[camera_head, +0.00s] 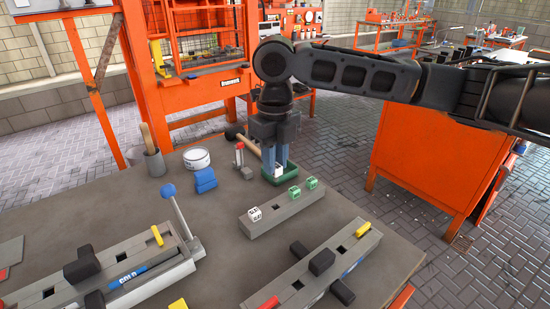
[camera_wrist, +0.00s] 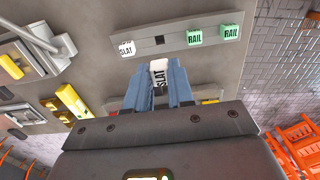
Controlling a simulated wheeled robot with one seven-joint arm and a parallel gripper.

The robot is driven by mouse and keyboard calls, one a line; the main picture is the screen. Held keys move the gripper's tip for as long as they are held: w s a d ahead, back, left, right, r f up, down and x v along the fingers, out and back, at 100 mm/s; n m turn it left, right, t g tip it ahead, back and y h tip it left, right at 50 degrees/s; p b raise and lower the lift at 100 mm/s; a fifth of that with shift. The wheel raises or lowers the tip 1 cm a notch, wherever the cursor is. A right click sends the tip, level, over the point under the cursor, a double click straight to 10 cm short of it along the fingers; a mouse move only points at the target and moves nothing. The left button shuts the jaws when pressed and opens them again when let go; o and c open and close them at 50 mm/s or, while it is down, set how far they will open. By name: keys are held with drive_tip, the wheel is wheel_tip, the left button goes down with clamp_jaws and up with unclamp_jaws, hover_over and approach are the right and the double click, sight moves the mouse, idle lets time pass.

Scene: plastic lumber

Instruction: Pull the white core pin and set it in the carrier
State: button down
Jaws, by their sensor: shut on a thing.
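One slot between the white and green pieces is empty (camera_wrist: 159,39).
Two long grey fixtures (camera_head: 135,268) (camera_head: 318,265) lie nearer. The table's right edge is close to the block.

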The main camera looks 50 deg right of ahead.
drive_tip(key=shift+f+b, duration=2.25)
drive_tip(key=shift+f, duration=1.2)
drive_tip(key=shift+f+b, duration=1)
drive_tip(key=shift+f, duration=0.6)
drive_tip(key=c, duration=0.5)
unclamp_jaws()
drive_tip(key=shift+r, duration=0.1)
drive_tip(key=shift+r+p, duration=2.55)
drive_tip(key=shift+r, duration=0.9)
